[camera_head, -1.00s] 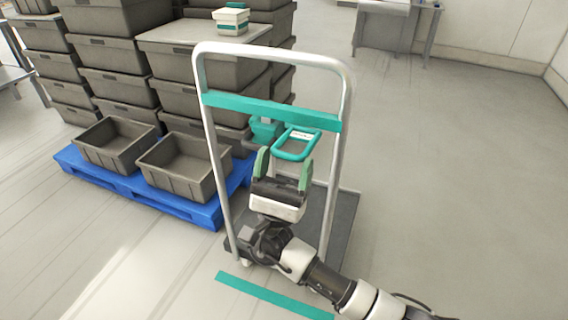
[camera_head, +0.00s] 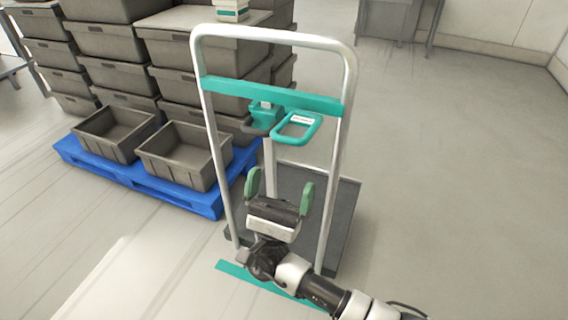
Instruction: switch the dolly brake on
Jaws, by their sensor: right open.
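The dolly has a silver tubular handle frame (camera_head: 350,120) with a green crossbar (camera_head: 270,95) and a dark deck (camera_head: 340,200) behind it. Below the crossbar is a green looped lever (camera_head: 297,128) with a white label, sticking out toward me. A green bracket-like part (camera_head: 265,115) sits just left of it. My right gripper (camera_head: 279,188) is open and empty, fingers pointing up, in front of the frame and below the lever, apart from it in the picture. My left gripper is not in view.
A blue pallet (camera_head: 140,184) with stacked grey crates stands left of the dolly, two empty open crates (camera_head: 185,150) at its front. The floor to the right (camera_head: 450,180) is clear.

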